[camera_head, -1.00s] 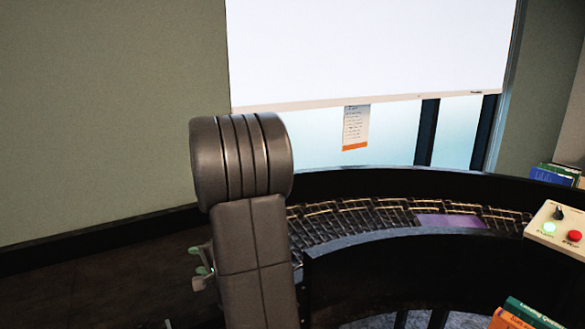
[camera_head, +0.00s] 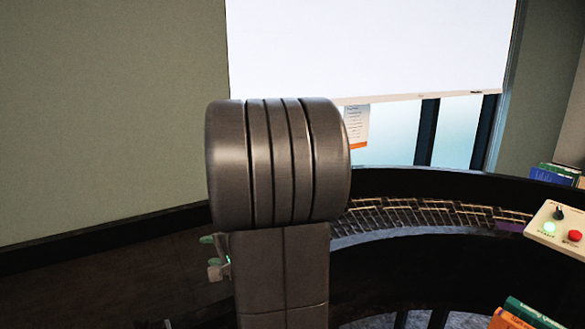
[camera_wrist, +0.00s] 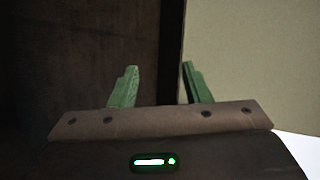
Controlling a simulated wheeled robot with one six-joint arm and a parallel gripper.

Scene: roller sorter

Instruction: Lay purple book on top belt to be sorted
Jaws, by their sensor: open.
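The purple book (camera_head: 509,226) lies on the roller belt (camera_head: 410,212) in the head view, at its right end beside the control box. Only a small purple strip of it shows; the rest is hidden by the box. My gripper (camera_wrist: 159,70) is open and empty in the wrist view, its two green fingers apart. It points at a dark surface and a pale wall, away from the book. In the head view my gripper is mostly hidden behind my arm, left of the belt.
The control box (camera_head: 556,230) has a lit green button, a dark knob and a red button. Blue and green books (camera_head: 556,175) stand behind it, and orange and green books (camera_head: 525,315) sit at the lower right. The curved black belt wall (camera_head: 430,265) fills the middle.

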